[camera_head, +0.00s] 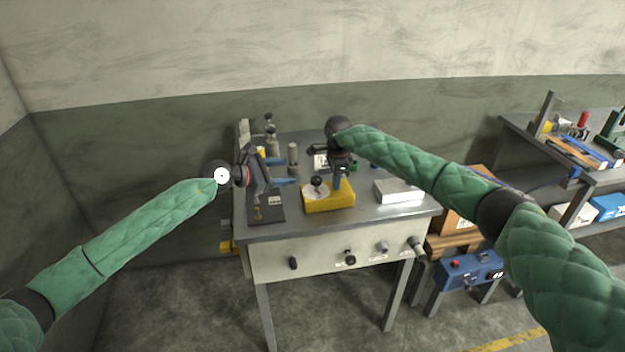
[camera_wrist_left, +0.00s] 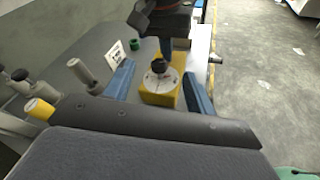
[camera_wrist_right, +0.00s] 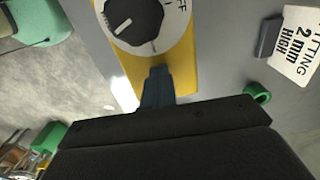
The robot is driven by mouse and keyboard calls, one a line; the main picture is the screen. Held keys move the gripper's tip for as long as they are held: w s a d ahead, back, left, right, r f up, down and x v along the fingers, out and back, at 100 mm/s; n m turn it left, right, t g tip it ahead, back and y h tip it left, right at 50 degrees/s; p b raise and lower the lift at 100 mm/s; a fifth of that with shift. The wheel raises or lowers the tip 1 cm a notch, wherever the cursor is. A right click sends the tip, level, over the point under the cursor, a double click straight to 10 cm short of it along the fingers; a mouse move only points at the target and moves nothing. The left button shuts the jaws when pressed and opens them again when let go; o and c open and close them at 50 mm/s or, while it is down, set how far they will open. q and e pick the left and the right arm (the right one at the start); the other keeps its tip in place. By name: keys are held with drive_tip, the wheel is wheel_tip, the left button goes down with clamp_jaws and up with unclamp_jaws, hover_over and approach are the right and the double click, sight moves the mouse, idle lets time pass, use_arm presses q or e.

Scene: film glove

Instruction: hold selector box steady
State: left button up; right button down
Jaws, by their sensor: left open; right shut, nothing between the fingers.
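The selector box (camera_head: 340,201) is a yellow block with a white dial and black knob (camera_head: 316,183), standing on the grey table. My left gripper (camera_head: 293,171) is open to the left of it, fingers pointing at it. In the left wrist view the selector box (camera_wrist_left: 158,97) shows between the open fingers (camera_wrist_left: 160,74), with nothing gripped. My right gripper (camera_head: 338,186) is shut and empty, pointing down at the back right of the box. In the right wrist view its closed fingers (camera_wrist_right: 157,80) overlap the yellow selector box (camera_wrist_right: 183,62) beside the dial; contact cannot be told.
A white-grey block (camera_head: 398,191) lies right of the box. A dark plate (camera_head: 266,207) lies to its left. Posts (camera_head: 293,158) stand behind. A label reading "FITTING 2 mm HIGH" (camera_wrist_right: 298,45) and a green ring (camera_wrist_right: 257,93) are near my right gripper.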

sight(315, 179)
use_arm(q)
drive_tip(key=w+d+f+n, duration=0.1)
drive_tip(key=w+d+f, duration=0.1)
drive_tip(key=w+d+f+n+y, duration=0.1)
drive_tip(key=w+d+f, duration=0.1)
drive_tip(key=d, duration=0.1)
drive_tip(key=w+d+f+n, duration=0.2)
drive_tip(key=d+f, duration=0.1)
drive_tip(key=shift+w+d, duration=0.15)
drive_tip(key=shift+d, duration=0.05)
idle(0.7)
drive_tip(key=c, duration=1)
